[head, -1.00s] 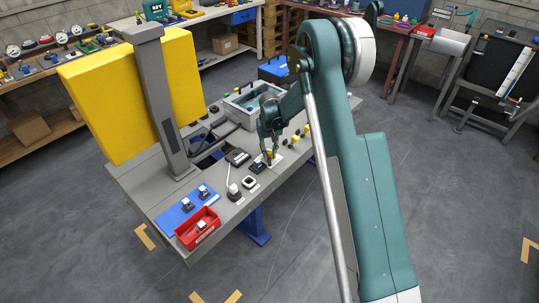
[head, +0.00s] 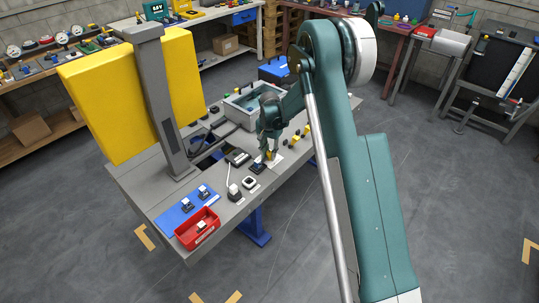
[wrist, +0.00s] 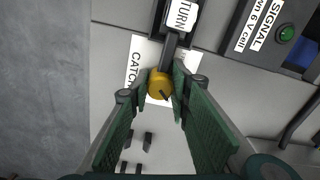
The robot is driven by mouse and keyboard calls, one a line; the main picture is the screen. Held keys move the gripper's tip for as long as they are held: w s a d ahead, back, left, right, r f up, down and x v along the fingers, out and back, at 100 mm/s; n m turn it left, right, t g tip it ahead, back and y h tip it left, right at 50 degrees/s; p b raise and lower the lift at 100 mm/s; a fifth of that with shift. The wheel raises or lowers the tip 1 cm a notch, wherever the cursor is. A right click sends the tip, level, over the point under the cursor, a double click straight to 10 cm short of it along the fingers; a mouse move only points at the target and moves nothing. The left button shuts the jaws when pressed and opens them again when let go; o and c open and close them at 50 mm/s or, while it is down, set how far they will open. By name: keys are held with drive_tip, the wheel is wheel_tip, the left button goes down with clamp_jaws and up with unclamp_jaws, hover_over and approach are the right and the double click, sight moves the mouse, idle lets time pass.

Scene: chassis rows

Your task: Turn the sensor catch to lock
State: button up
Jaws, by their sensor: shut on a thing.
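The sensor catch (wrist: 158,84) is a round orange-yellow knob with a dark slot mark, set on a white label plate (wrist: 141,58) that reads CATCH. A dark bar runs from the knob up to a dark block with a white tag (wrist: 181,16) that reads TURN, its start perhaps cut off. My gripper (wrist: 164,88) is shut on the knob, one green finger on each side. In the head view my gripper (head: 268,155) reaches down to the front part of the bench, and the yellow knob shows only in part between the fingers.
A green button (wrist: 286,33) beside a SIGNAL label is at the wrist view's upper right. A grey post (head: 165,110) rises behind.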

sight(270, 153)
idle(0.4)
drive_tip(key=o, duration=0.9)
drive_tip(key=shift+r, duration=0.1)
drive_tip(key=shift+r, duration=5.9)
drive_tip(key=shift+r, duration=0.1)
